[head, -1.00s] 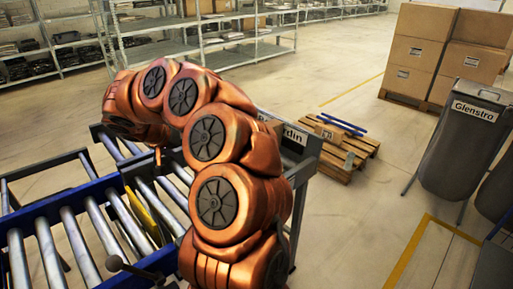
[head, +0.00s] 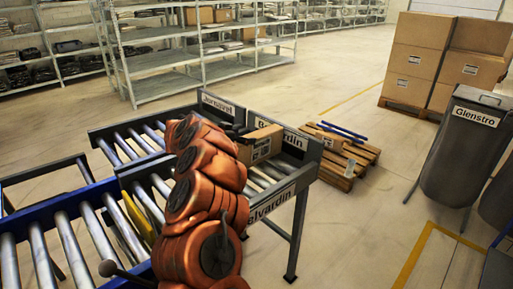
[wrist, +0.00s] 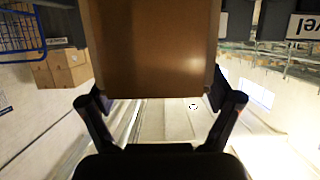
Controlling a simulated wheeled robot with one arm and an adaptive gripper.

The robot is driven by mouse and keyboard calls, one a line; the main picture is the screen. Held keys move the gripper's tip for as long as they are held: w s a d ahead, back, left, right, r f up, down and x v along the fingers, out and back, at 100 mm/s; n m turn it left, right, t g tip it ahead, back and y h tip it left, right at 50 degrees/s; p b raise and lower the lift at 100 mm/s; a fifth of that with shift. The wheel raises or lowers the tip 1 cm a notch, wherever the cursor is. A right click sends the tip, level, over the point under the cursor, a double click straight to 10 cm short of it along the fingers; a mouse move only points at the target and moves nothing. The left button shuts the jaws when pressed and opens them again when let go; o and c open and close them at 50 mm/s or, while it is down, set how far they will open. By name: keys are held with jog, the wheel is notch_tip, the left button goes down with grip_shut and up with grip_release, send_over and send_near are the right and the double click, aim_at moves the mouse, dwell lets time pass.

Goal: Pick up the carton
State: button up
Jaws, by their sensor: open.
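The brown carton (head: 262,145) has a white label and sits on the roller lane, in front of the far end sign. My arm partly covers its left side. In the wrist view the carton (wrist: 152,45) fills the top middle, close to the camera. My gripper (wrist: 155,92) is open, with one dark finger by each side of the carton's near edge. I cannot tell whether the fingers touch it. In the head view only a dark part of my gripper shows beside the carton's top left; the fingertips are not clear there.
The roller conveyor (head: 115,215) has raised signed end plates (head: 280,137) around the carton. A wooden pallet (head: 345,160) lies on the floor behind. A grey bin (head: 465,150) marked Glenstro stands right, stacked boxes (head: 418,60) behind it. Shelves (head: 190,60) line the back.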

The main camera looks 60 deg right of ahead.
aim_at(254, 135)
jog(key=shift+r+p+x, duration=0.1)
jog(key=shift+p+x, duration=0.45)
jog(key=shift+x, duration=0.75)
jog(key=shift+r+p+x, duration=0.15)
jog(key=shift+p+x, duration=0.35)
jog(key=shift+x, duration=0.8)
grip_shut()
